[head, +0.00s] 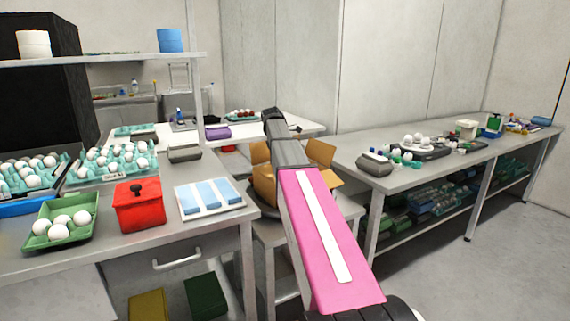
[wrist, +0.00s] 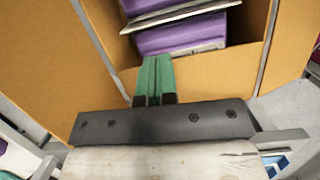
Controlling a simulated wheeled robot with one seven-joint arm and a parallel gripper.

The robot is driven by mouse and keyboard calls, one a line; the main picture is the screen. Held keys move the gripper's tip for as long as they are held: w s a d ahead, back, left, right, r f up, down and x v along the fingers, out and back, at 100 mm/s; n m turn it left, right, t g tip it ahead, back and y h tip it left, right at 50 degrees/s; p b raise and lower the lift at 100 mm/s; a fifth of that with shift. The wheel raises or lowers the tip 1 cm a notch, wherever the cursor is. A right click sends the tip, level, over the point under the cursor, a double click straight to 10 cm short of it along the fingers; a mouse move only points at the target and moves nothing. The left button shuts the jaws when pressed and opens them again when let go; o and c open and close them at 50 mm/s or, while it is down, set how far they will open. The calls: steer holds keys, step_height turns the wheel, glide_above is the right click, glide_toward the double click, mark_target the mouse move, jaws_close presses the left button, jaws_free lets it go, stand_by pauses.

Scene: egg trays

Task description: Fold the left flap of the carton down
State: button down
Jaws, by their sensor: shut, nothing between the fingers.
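The cardboard carton (head: 264,184) stands open on a low grey stand, mostly hidden behind my arm. Its left flap (head: 260,152) and right flap (head: 321,152) stick up on either side of my arm. In the wrist view, cardboard panels (wrist: 45,55) surround the opening, and purple packs (wrist: 180,38) lie inside. I cannot tell which panel there is the left flap. My gripper (wrist: 154,62) has its green fingers shut together and empty, with the tips over the near edge of the opening. Whether they touch the cardboard is unclear. In the head view my gripper is hidden.
Left of the carton is a bench with a red box (head: 139,205), a green tray (head: 38,238) of eggs and a white tray with blue blocks (head: 185,213). A long grey table (head: 400,180) stands to the right. Floor at the far right is clear.

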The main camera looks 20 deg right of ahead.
steer(key=w+d+r, duration=0.1)
steer(key=d+r, duration=0.5)
steer(key=d, duration=0.2)
steer(key=shift+w+r, duration=0.25)
steer(key=shift+w, duration=0.05)
